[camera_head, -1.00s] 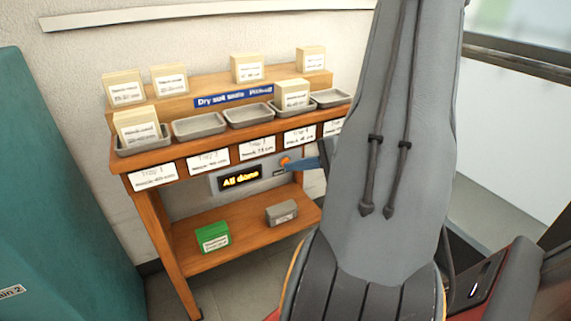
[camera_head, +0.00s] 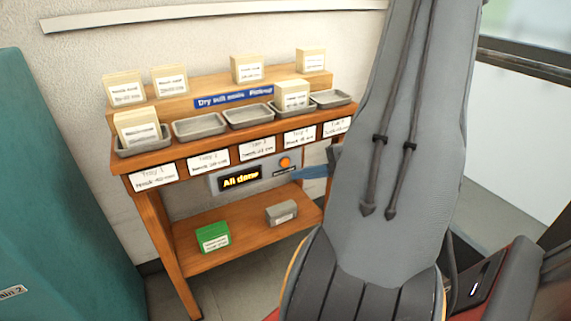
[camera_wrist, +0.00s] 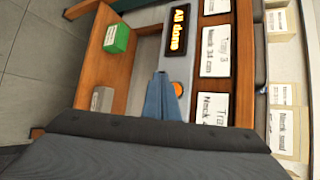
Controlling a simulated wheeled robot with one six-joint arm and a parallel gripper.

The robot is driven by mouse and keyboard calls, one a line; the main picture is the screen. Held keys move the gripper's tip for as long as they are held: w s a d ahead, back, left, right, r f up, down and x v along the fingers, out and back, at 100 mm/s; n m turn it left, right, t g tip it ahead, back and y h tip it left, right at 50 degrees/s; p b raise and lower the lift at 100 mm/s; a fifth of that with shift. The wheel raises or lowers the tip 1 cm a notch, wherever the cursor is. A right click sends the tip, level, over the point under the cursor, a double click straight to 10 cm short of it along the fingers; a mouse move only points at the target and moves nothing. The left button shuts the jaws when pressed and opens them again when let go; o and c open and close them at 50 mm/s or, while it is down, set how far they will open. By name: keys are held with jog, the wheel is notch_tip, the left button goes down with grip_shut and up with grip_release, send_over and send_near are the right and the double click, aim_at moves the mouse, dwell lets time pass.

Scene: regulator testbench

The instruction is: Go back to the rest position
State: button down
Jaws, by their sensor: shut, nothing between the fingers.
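My gripper (camera_head: 312,172) shows as blue fingers just right of the panel in the head view, partly hidden behind my grey arm. In the wrist view the blue fingers (camera_wrist: 162,98) are shut and empty. An orange button (camera_head: 285,162) sits on the grey panel on the front of the wooden bench (camera_head: 155,220). It also shows beside the fingertips in the wrist view (camera_wrist: 178,88). The fingers look apart from it in the head view. The panel's display (camera_head: 241,179) reads "All done" in yellow letters.
Grey trays (camera_head: 199,124) line the bench top; the leftmost tray and one at right hold cream boxes (camera_head: 138,127). More boxes stand on the raised back shelf. A green box (camera_head: 213,237) and a grey box (camera_head: 281,213) stand on the lower shelf. A teal cabinet (camera_head: 60,190) stands left.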

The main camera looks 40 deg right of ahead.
jog(key=shift+s+a, duration=0.15)
jog(key=shift+s, duration=0.35)
jog(key=shift+s+a, duration=0.15)
jog(key=shift+s, duration=0.35)
jog(key=shift+a, duration=0.1)
